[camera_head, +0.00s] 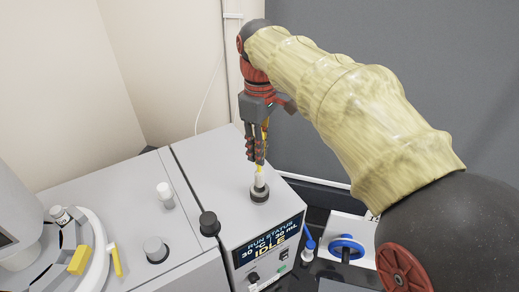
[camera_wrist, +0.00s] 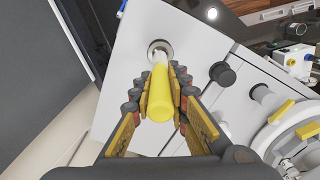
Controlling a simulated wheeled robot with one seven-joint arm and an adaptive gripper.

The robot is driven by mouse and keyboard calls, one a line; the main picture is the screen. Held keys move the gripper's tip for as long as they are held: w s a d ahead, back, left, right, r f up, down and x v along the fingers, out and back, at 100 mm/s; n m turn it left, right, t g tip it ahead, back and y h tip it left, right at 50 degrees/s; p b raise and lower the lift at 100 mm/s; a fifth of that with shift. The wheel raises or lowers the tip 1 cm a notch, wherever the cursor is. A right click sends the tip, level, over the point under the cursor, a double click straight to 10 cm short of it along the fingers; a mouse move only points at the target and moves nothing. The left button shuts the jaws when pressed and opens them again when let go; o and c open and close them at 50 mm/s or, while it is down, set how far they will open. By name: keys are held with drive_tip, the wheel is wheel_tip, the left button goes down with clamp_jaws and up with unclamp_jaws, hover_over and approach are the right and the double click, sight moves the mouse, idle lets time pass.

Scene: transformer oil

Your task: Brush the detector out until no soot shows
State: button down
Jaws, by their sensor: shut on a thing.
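My gripper (camera_head: 257,157) points down over the grey instrument box and is shut on a yellow-handled brush. The brush (camera_wrist: 160,92) shows between the fingers in the wrist view, its pale far end at the detector opening. The detector opening (camera_wrist: 159,46) is a round port with a metal rim. In the head view it is a dark ring (camera_head: 260,194) on the box top, with the pale lower part of the brush standing upright in or right above it. The depth of the brush tip is hidden. No soot can be made out; the inside of the port is covered.
A black knob (camera_head: 209,222) and a white-capped post (camera_head: 165,193) stand to the left. A round carousel (camera_head: 92,245) with yellow parts is farther left. A blue handwheel (camera_head: 347,246) is at right.

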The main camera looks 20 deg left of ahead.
drive_tip(key=shift+f, duration=0.1)
drive_tip(key=shift+f+b, duration=1.35)
drive_tip(key=shift+f, duration=0.95)
drive_tip(key=shift+r+p, duration=2.3)
drive_tip(key=shift+p, duration=0.55)
drive_tip(key=shift+f+b, duration=1.35)
drive_tip(key=shift+f, duration=1)
drive_tip(key=b, duration=0.3)
drive_tip(key=shift+f, duration=0.15)
